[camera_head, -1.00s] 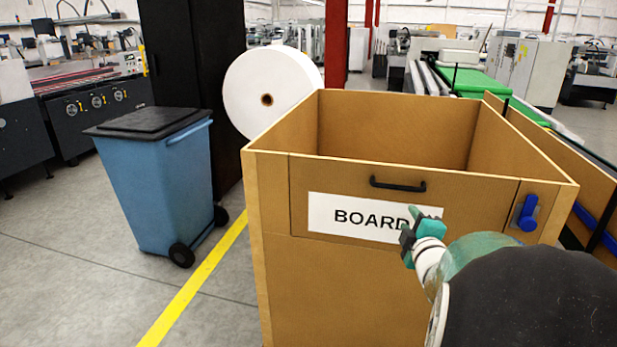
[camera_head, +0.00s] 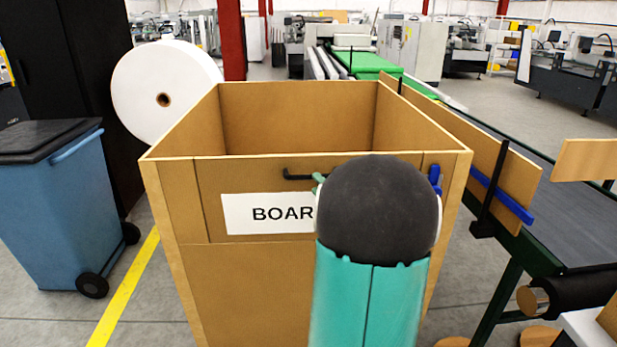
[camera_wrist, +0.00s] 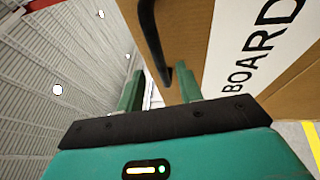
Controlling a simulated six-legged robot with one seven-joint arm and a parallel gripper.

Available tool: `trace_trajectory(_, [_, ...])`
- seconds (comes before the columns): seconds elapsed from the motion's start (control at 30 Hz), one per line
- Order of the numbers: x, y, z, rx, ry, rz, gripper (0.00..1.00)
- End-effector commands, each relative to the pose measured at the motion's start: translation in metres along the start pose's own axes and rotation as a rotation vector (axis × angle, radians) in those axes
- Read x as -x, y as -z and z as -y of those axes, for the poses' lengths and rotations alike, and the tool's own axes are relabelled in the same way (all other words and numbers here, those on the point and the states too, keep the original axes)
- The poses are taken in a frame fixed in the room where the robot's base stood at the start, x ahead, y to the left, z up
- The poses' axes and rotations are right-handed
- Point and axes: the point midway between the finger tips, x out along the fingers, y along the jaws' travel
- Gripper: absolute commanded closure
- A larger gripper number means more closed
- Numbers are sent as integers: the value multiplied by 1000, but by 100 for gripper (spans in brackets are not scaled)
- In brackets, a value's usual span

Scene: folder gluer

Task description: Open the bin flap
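The bin is a tan open-topped box (camera_head: 250,295) with a flap (camera_head: 240,176) across the upper front. The flap looks closed, flush with the front. It carries a white BOARD label (camera_head: 262,213), partly covered by my arm, and a black bar handle (camera_head: 298,174). A blue latch (camera_head: 435,180) sits right of the flap, partly hidden by my arm. In the wrist view, my gripper (camera_wrist: 158,82) is open and empty, its green fingers on either side of the line to the black handle (camera_wrist: 151,40). I cannot tell whether they touch it.
A blue wheeled bin (camera_head: 55,215) stands at the left, with a white paper roll (camera_head: 165,95) behind. A conveyor (camera_head: 580,215) with upright boards and a blue rail (camera_head: 505,197) runs along the right. A yellow floor line (camera_head: 125,290) passes left of the box.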

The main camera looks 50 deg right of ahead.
Motion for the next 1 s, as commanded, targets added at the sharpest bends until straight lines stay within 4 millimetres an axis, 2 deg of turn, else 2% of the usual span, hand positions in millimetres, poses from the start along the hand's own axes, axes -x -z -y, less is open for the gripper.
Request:
trace_trajectory(0.1, [-24,2,1,-1,0,-3,64])
trace_trajectory(0.3, [-50,3,1,-2,0,-3,64])
trace_trajectory(0.63, [-56,4,1,-2,0,-3,64])
trace_trajectory(0.67, [-56,4,1,-1,0,-3,68])
trace_trajectory(0.83, [-55,4,1,-1,0,-3,100])
trace_trajectory(1.0, [-55,4,1,-1,0,-3,100])
